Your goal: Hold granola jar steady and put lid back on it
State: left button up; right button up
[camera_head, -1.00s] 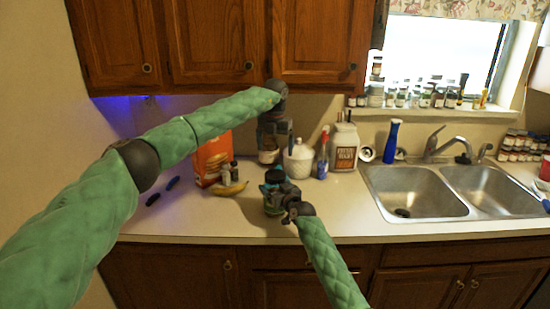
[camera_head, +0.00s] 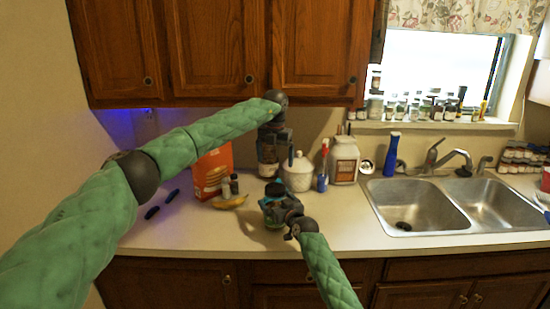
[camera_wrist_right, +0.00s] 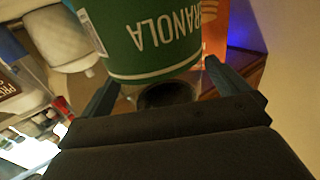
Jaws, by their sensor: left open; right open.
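The green granola jar (camera_head: 277,225) stands on the counter, largely covered by my right gripper in the head view. In the right wrist view the jar (camera_wrist_right: 150,45) shows upside down with white lettering, at the opening between the fingers. My right gripper (camera_wrist_right: 160,88) is open, with one finger on each side of the jar's lower picture edge; contact cannot be told. My left gripper (camera_head: 272,168) is open, pointing down at the back of the counter beside the white canister. The lid cannot be made out for certain.
The white patterned canister (camera_head: 298,173), a blue-red bottle (camera_head: 323,168) and a large white-capped jar (camera_head: 344,160) stand behind. Bare counter (camera_head: 190,230) lies front left; the sink (camera_head: 415,203) is right.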

pick_arm(q)
jog(key=shift+f+b, duration=1)
jog(key=shift+f, duration=0.15)
pick_arm(e)
jog(key=v, duration=0.6)
jog(key=shift+s, duration=0.25)
jog(key=shift+d+f, duration=0.1)
jog(key=shift+d, duration=0.05)
